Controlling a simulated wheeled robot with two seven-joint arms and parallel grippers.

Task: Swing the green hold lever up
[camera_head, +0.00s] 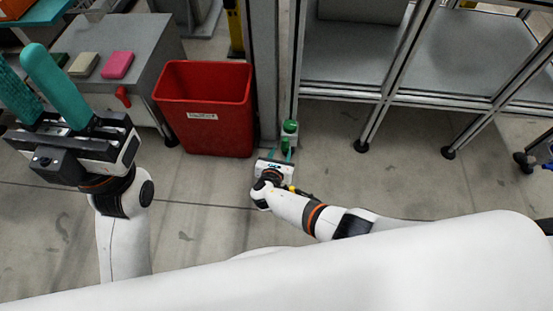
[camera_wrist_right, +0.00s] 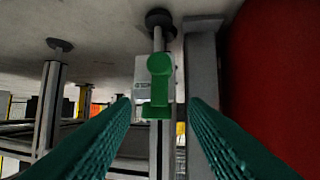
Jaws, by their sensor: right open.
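The green hold lever (camera_wrist_right: 158,85) is in the middle of the right wrist view, with a rounded end and a straight shank, in front of a pale labelled plate (camera_wrist_right: 141,75). In the head view the green lever (camera_head: 285,145) is small and low by the post, partly hidden by my gripper. My right gripper (camera_head: 281,156) is open, low over the floor. In the right wrist view its green ribbed fingers (camera_wrist_right: 161,106) lie either side of the lever, with gaps showing. My left gripper (camera_head: 35,75) is raised at the far left, fingers apart and empty.
A red bin (camera_head: 208,112) stands left of the post (camera_head: 266,70); its red wall (camera_wrist_right: 275,75) fills the right of the wrist view. A metal-framed rack (camera_head: 400,98) stands to the right. A grey cabinet (camera_head: 150,60) is at left. The floor in front is clear.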

